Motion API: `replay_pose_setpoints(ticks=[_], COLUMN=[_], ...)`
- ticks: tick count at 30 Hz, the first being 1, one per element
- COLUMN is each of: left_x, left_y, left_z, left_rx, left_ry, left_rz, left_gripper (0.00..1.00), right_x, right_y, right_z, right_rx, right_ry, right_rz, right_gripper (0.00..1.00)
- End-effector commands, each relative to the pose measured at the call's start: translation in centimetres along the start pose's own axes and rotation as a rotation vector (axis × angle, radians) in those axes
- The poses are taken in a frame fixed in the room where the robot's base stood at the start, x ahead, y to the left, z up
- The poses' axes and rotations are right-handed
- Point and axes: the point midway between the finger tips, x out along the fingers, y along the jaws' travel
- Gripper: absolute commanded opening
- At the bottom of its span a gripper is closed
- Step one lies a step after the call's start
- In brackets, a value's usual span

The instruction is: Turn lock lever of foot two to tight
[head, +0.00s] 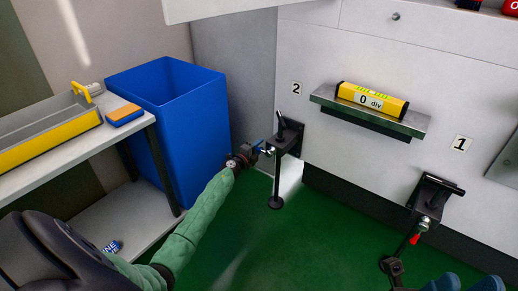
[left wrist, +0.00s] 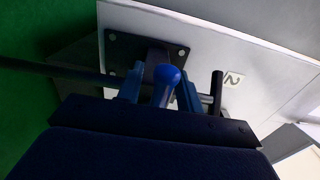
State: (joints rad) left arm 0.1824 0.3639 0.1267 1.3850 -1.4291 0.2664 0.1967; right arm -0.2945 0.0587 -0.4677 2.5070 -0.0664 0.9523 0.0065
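Foot two (head: 289,138) is a black bracket with a vertical spindle and round foot pad on the white machine wall, below the "2" label (head: 296,88). Its lock lever has a blue knob (left wrist: 165,76), seen close up in the left wrist view. My left gripper (head: 257,149) is at the lever, left of the spindle. In the left wrist view its blue fingers (left wrist: 160,92) stand on either side of the lever, with a narrow gap beside the knob. The lever's lower end is hidden by the gripper.
Foot one (head: 435,195), with a red lever (head: 415,239), is at the right below the "1" label (head: 460,144). A yellow level (head: 372,100) rests on a metal ledge (head: 330,99). A blue bin (head: 165,95) and a shelf table (head: 75,155) stand left. Green floor is clear between.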

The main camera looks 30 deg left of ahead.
Motion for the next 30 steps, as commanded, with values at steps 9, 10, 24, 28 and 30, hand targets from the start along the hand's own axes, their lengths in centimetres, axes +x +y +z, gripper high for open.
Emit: replay_pose_setpoints(ticks=[9, 10, 24, 28, 30], left_x=[0.37, 0.36, 0.34, 0.33, 0.33], left_y=[-0.08, -0.08, -0.05, 0.04, 0.18], left_z=[0.0, 0.0, 0.01, 0.01, 0.01], left_rx=[0.001, 0.001, -0.004, -0.028, -0.054], left_ry=[0.0, 0.0, 0.0, -0.001, -0.001], left_rz=[-0.001, -0.001, 0.0, 0.0, 0.001], left_gripper=[0.36, 0.36, 0.0, 0.0, 0.0], right_x=[-0.04, -0.04, 0.16, 0.46, 0.7], right_y=[-0.01, -0.01, -0.01, -0.01, 0.01], right_z=[0.01, 0.01, 0.05, 0.05, 0.02], right_rx=[0.003, 0.003, 0.002, -0.001, -0.005], right_ry=[-0.001, -0.001, 0.002, 0.003, 0.004], right_rz=[0.001, 0.001, 0.0, -0.003, -0.005], right_gripper=[0.36, 0.36, 0.36, 0.36, 0.36])
